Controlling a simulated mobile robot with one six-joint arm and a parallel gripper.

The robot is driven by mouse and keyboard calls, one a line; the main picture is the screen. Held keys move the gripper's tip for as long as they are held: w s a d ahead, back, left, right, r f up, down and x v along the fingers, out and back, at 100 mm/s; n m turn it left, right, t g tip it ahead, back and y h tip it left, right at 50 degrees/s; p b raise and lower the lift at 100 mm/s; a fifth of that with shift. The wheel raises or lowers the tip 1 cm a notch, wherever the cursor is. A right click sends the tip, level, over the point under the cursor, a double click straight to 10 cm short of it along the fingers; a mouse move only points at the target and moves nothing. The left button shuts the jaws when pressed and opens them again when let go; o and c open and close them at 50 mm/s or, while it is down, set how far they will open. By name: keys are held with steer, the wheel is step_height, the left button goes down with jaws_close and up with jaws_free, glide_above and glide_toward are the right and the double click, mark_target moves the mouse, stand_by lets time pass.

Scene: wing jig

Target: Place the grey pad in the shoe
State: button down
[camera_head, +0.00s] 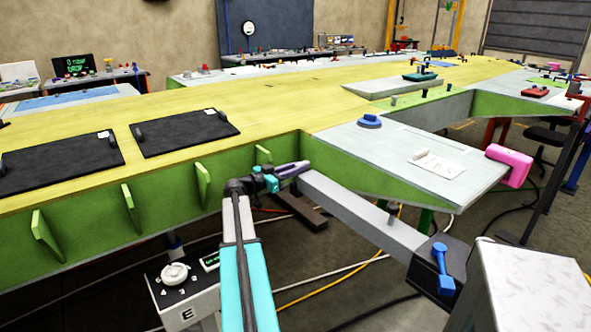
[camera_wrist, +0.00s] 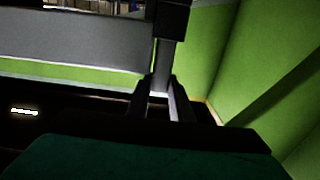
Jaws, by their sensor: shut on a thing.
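My gripper (camera_head: 285,170) is at the inner corner of the green wing frame, beside the near end of a grey beam. Its fingers (camera_wrist: 163,100) are shut on a dark grey piece (camera_wrist: 172,22), which I take to be the grey pad. In the wrist view this piece stands up beyond the fingertips. In the head view the gripper's tip is small, and the pad's outline is not clear. I cannot make out the shoe for certain in either view.
The grey beam (camera_head: 360,212) runs right to a black box with a blue lever (camera_head: 441,262). Green ribs (camera_head: 203,187) line the wing's near edge. Two black mats (camera_head: 185,132) lie on the yellow top. A pink clamp (camera_head: 510,166) sits at the grey panel's right corner.

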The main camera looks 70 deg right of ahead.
steer(key=shift+f+b, duration=0.15)
steer(key=shift+b, duration=0.15)
steer(key=c, duration=1.6)
jaws_free()
steer(key=shift+r+p, duration=0.25)
steer(key=shift+p, duration=0.15)
steer(key=b+v, duration=0.2)
steer(key=v, duration=1)
steer(key=shift+f+b, duration=0.15)
steer(key=shift+b, duration=0.25)
